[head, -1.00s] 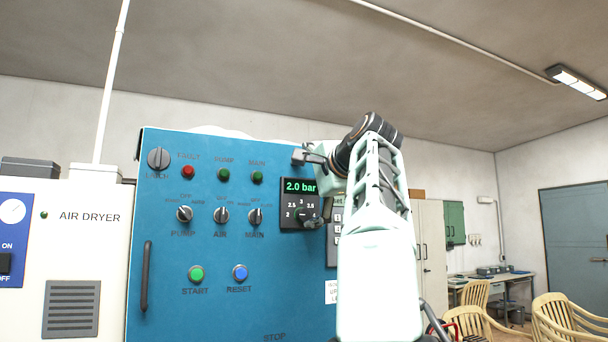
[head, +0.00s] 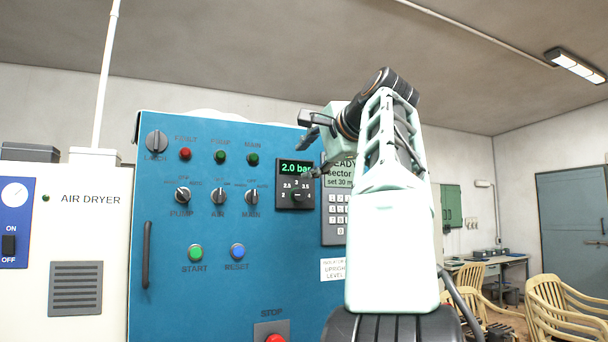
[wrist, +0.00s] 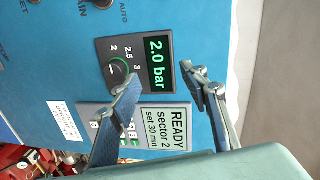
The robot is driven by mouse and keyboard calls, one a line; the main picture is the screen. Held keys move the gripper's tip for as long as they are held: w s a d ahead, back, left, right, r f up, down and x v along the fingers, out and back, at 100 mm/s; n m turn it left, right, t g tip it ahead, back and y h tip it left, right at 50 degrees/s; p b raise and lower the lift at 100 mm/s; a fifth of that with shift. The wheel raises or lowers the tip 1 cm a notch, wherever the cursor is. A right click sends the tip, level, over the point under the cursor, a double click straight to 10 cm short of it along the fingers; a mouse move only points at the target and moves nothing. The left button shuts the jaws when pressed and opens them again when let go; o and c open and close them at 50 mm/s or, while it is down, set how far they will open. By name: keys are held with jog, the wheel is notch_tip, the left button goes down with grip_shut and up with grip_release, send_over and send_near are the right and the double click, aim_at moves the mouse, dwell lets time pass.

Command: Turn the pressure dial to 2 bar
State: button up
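The pressure dial (head: 296,196) is a dark knob on a black panel, with a scale marked from 2 upward. Its green display (head: 297,168) reads 2.0 bar. In the wrist view the dial (wrist: 118,69) shows partly, close to one finger, and the display (wrist: 157,62) reads 2.0 bar. The knob's pointer is too small to read surely. My gripper (head: 308,145) is open and empty, with its fingers spread in front of the panel and apart from the knob. In the wrist view my gripper (wrist: 160,82) has one finger overlapping the panel's lower part.
A keypad unit (head: 334,215) showing READY, sector 2, sits right of the dial. Switches, a green START button (head: 195,252), a blue RESET button (head: 237,251) and a red STOP button (head: 275,338) are on the blue cabinet (head: 165,300). Chairs (head: 556,305) stand at right.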

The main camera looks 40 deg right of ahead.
jog(key=f+v, duration=0.1)
jog(key=v, duration=0.7)
jog(key=shift+s+f+b, duration=0.25)
jog(key=shift+f+b, duration=0.15)
jog(key=shift+f, duration=0.05)
dwell(0.3)
jog(key=shift+a+r, duration=0.1)
dwell(0.6)
